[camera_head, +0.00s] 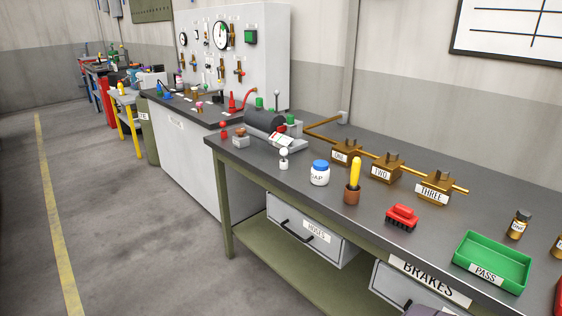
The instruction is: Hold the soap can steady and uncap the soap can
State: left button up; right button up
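Neither of my grippers shows in the head view, and nothing touches the can.
A yellow-handled tool in a brown holder (353,196) stands close right of the can. Brass blocks on a pipe (386,170) stand behind. A white-topped piece (284,158) stands left.

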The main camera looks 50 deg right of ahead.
aim_at(318, 177)
jog(key=i+j, duration=0.1)
jog(key=i, duration=2.1)
jog(key=z, duration=0.4)
jog(key=i+z, duration=0.15)
jog(key=z, duration=0.7)
jog(key=i+j+z, duration=0.1)
jog(key=z, duration=0.35)
jog(key=j+z, duration=0.1)
jog(key=z, duration=0.3)
jog(key=i, duration=0.05)
